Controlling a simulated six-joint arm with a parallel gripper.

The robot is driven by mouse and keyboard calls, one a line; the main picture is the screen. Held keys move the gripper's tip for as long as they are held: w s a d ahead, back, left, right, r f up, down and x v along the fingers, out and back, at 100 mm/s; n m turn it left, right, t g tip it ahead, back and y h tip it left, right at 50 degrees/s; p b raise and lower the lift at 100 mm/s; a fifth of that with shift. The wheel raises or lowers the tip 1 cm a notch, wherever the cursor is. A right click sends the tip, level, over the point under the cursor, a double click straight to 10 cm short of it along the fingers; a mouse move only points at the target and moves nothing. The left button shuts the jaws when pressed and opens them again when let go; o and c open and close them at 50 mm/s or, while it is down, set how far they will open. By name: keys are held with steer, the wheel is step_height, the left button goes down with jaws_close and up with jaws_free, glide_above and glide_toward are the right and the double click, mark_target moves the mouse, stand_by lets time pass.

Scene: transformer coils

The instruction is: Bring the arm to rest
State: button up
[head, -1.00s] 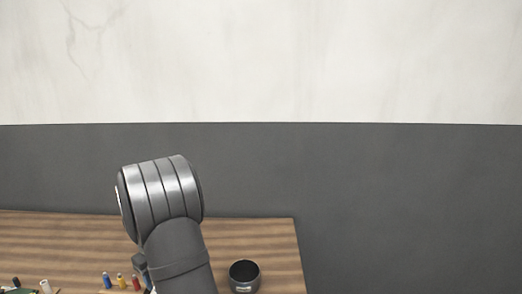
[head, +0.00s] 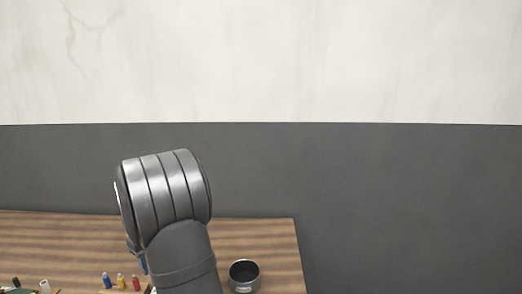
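My arm rises from the bottom of the head view, with a large ribbed silver-grey joint (head: 163,190) at its upper end. This joint stands in front of the wooden table and the dark wall band. My gripper itself is hidden behind the arm or out of frame. A small blue bit shows at the left edge of the arm, and I cannot tell what it is.
The wooden table (head: 55,232) ends at a right edge near the picture's middle. A black cup (head: 245,276) stands near that edge. Small blue (head: 106,281), yellow (head: 121,282) and red (head: 136,283) pieces stand left of the arm. A white piece (head: 45,286) is further left.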

step_height(320, 180, down, 10)
steer(key=shift+f, duration=0.25)
steer(key=shift+f+m, duration=0.15)
steer(key=shift+m, duration=0.15)
steer(key=m, duration=1.1)
steer(key=shift+r, duration=1)
